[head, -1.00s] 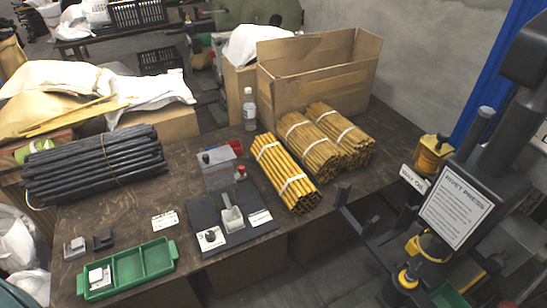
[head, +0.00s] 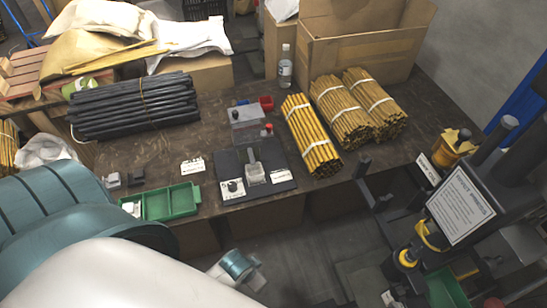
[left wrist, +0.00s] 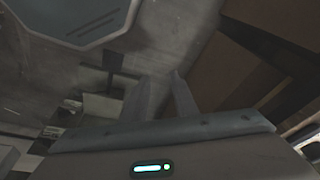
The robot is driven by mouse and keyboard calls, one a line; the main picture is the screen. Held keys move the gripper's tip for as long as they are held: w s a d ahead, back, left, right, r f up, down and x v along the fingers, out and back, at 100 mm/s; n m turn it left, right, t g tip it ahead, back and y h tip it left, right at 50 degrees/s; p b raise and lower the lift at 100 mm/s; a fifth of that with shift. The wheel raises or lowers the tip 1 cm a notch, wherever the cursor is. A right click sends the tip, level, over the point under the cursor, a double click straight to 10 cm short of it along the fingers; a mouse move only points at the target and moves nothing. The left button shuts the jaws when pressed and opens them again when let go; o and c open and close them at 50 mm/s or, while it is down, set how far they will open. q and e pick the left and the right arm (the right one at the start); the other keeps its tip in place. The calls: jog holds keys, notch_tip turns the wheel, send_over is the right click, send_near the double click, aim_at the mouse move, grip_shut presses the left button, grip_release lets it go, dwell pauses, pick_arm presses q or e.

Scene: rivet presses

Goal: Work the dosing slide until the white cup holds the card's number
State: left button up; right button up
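The dosing device stands on a black board (head: 282,187) at the table's front edge in the head view. It has a clear hopper (head: 246,122), with a red knob (head: 268,128) beside it. A pale cup-like piece (head: 254,173) sits in front of the hopper. A black knob (head: 233,186) stands on a white plate at the board's left. A white card (head: 193,165) lies left of the board; its print is too small to read. My left gripper (left wrist: 165,85) shows two separated fingers with nothing between them in the left wrist view. My right gripper is out of view.
A green tray (head: 185,199) with a white item lies left of the board, near small grey blocks (head: 112,181). Black rods (head: 135,103), yellow bundles (head: 312,137), a bottle (head: 285,66) and a cardboard box (head: 365,50) surround it. The rivet press (head: 460,205) stands at right.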

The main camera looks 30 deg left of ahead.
pick_arm(q)
jog(key=w+d+r+m+p, duration=0.1)
jog(key=w+r+m+p, duration=0.15)
jog(key=w+r, duration=0.5)
jog(key=w+d+r+m+p, duration=0.1)
jog(key=w+d+r+m, duration=0.3)
jog(key=r, duration=0.7)
jog(key=w+a+r+m+g+y, duration=0.1)
jog(key=w+a+r+m, duration=0.25)
jog(key=w, duration=0.55)
jog(key=w+a+r+m+y, duration=0.1)
jog(key=w+a+r+m, duration=0.2)
jog(key=w, duration=0.6)
jog(key=w+a+r+m+g+y, duration=0.1)
jog(key=w+a+r+g+y, duration=0.1)
jog(key=w+a+r, duration=1)
jog(key=shift+a+r+m+y, duration=0.3)
jog(key=shift+r+y, duration=0.1)
jog(key=shift+r, duration=0.35)
jog(key=shift+f, duration=0.1)
